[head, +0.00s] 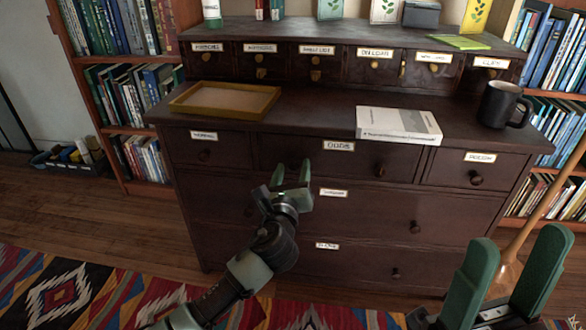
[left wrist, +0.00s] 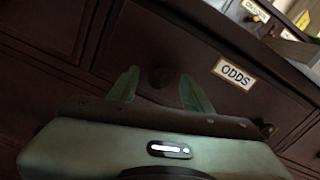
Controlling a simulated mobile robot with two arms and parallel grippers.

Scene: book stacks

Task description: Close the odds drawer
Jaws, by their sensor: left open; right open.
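The odds drawer (head: 345,160) is the wide middle drawer in the top row of the dark wooden chest, with a white ODDS label (head: 339,146). Its front looks flush or nearly flush with its neighbours; I cannot tell whether a small gap remains. My left gripper (head: 291,173) is open in front of the drawer's left part. The drawer's right knob (head: 380,170) is free. My right gripper (head: 517,250) is open and empty at the lower right.
A shallow wooden tray (head: 178,104), a white book (head: 398,123) and a black mug (head: 503,104) stand on the chest top. Other closed drawers surround the odds drawer. Bookshelves flank the chest. A patterned rug (head: 60,290) covers the floor in front.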

